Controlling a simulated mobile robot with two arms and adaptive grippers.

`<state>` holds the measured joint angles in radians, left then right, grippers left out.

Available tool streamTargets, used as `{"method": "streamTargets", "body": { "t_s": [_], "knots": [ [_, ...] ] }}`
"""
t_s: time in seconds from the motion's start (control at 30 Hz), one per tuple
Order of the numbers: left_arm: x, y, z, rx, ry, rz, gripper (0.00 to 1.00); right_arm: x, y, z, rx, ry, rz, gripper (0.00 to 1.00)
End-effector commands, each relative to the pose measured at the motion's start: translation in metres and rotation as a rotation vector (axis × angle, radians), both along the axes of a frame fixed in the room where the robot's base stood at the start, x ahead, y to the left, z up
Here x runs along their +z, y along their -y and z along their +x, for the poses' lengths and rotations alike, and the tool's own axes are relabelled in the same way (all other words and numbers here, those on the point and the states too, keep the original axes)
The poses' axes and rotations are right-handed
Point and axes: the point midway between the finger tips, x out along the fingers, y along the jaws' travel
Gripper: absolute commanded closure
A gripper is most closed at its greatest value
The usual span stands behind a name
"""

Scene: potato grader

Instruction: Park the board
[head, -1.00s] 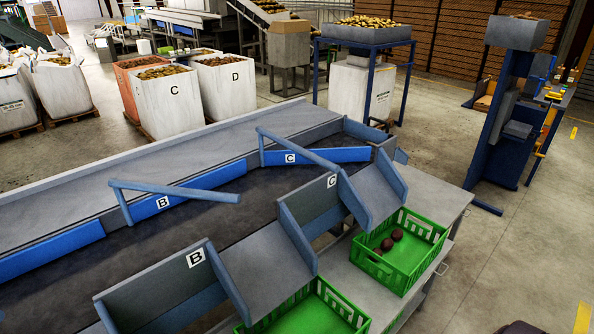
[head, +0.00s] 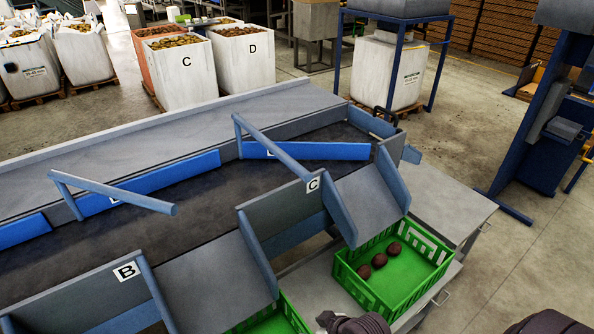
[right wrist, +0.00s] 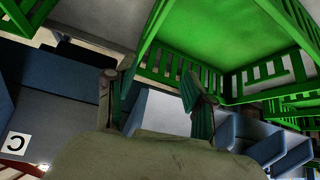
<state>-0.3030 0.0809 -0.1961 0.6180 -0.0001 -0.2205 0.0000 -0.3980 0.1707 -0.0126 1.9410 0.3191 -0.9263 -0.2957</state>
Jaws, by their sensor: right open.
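The farther board (head: 320,151) has a light blue bar handle (head: 275,148) slanting over the belt. The nearer board (head: 150,180) has a similar bar (head: 120,193). Their letter labels are partly covered by the bars. My right gripper (right wrist: 153,97) is open in the right wrist view, its two fingers apart with nothing between them, close to a green crate (right wrist: 180,68). A dark part of my right arm shows at the bottom edge of the head view. My left gripper is not in view.
Grey chutes marked B (head: 127,271) and C (head: 313,184) stand in front of the belt. A green crate (head: 345,275) with three dark potatoes (head: 378,260) sits below chute C. Another green crate (head: 290,315) is below chute B. Open floor lies right.

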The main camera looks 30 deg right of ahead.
Motion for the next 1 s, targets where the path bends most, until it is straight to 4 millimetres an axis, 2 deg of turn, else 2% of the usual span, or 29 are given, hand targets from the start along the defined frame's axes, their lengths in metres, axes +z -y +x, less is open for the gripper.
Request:
{"method": "streamTargets", "body": {
  "t_s": [0.03, 0.17, 0.2, 0.3, 0.4, 0.43, 0.53, 0.67, 0.77, 1.0],
  "knots": [
    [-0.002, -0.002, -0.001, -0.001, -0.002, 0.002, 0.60, 0.024, 0.011, 0.027, 0.017, 0.107, 0.008, 0.46],
    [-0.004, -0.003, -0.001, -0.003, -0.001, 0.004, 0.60, 0.099, 0.041, 0.087, 0.055, 0.409, 0.009, 0.46],
    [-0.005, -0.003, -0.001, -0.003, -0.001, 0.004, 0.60, 0.126, 0.052, 0.102, 0.057, 0.505, 0.001, 0.46],
    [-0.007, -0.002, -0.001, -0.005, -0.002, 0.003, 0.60, 0.190, 0.079, 0.128, 0.048, 0.721, -0.031, 0.46],
    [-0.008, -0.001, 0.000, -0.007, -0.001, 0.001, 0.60, 0.236, 0.100, 0.140, 0.029, 0.869, -0.063, 0.46],
    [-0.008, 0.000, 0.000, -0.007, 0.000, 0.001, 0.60, 0.246, 0.105, 0.142, 0.023, 0.899, -0.071, 0.46],
    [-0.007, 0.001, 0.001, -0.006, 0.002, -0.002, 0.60, 0.267, 0.114, 0.146, 0.009, 0.963, -0.087, 0.46],
    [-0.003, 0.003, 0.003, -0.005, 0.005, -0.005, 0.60, 0.274, 0.116, 0.156, 0.002, 0.982, -0.091, 0.46],
    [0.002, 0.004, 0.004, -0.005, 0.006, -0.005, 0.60, 0.275, 0.113, 0.172, 0.003, 0.981, -0.088, 0.46],
    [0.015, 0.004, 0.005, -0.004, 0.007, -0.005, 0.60, 0.275, 0.106, 0.223, 0.002, 0.979, -0.087, 0.46]
  ]
}}
